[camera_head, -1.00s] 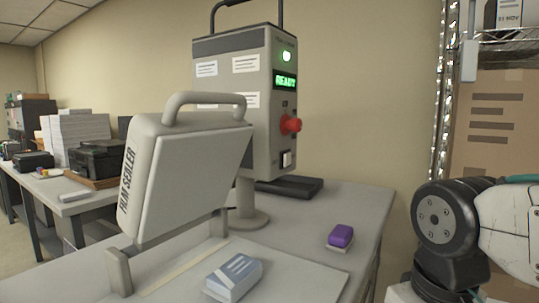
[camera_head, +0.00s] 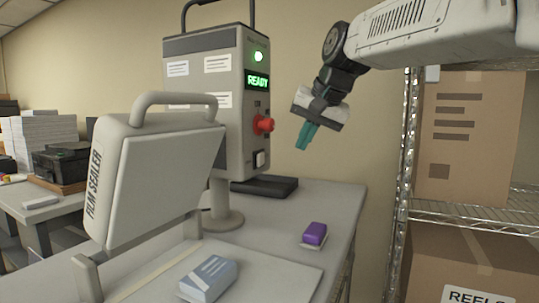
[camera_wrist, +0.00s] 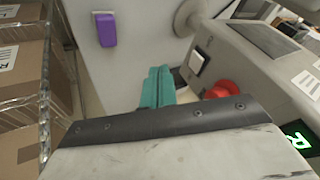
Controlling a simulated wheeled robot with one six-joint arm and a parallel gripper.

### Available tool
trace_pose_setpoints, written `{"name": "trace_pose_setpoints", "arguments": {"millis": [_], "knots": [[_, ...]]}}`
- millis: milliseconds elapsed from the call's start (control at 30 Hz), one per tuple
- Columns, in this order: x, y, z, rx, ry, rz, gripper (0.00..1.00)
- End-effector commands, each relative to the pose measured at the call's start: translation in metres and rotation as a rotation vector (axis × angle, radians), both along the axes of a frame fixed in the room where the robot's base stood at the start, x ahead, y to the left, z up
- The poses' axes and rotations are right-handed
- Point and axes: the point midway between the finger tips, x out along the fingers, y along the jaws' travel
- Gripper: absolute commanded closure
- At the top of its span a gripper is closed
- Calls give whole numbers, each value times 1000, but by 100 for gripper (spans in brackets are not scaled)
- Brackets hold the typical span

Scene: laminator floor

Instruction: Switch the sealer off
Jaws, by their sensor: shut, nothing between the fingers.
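The film sealer (camera_head: 155,165) stands on the bench with its lid raised. Its grey control box (camera_head: 215,100) on a post shows a lit green lamp (camera_head: 258,57) and a green READY display (camera_head: 257,81). A red rotary knob (camera_head: 263,124) sits below the display, with a white rocker switch (camera_head: 260,159) under it. The wrist view also shows the red knob (camera_wrist: 222,89) and the white switch (camera_wrist: 199,63). My gripper (camera_head: 303,143), with teal fingers, is shut and empty. It is in the air to the right of the knob, apart from the box, pointing down.
A purple block (camera_head: 314,233) lies on the bench's right side. A blue-grey packet (camera_head: 208,278) lies at the front. A wire shelf with cardboard boxes (camera_head: 465,130) stands close on the right. A black flat device (camera_head: 265,186) lies behind the post.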

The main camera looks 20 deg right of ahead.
Motion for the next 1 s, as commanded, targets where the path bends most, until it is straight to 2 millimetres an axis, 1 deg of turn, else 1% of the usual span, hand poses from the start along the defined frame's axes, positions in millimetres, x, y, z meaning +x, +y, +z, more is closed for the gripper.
{"name": "trace_pose_setpoints", "arguments": {"millis": [33, 100, 200, 567, 667, 767, 1000], "knots": [[15, -3, 10, 16, -20, -16, 100], [27, -5, 19, 33, -38, -32, 100], [36, -7, 26, 44, -51, -44, 100], [37, -6, 26, 46, -52, -45, 100], [41, -5, 21, 46, -52, -44, 100], [48, -2, 10, 46, -51, -43, 100], [77, 7, -31, 46, -48, -42, 100]]}}
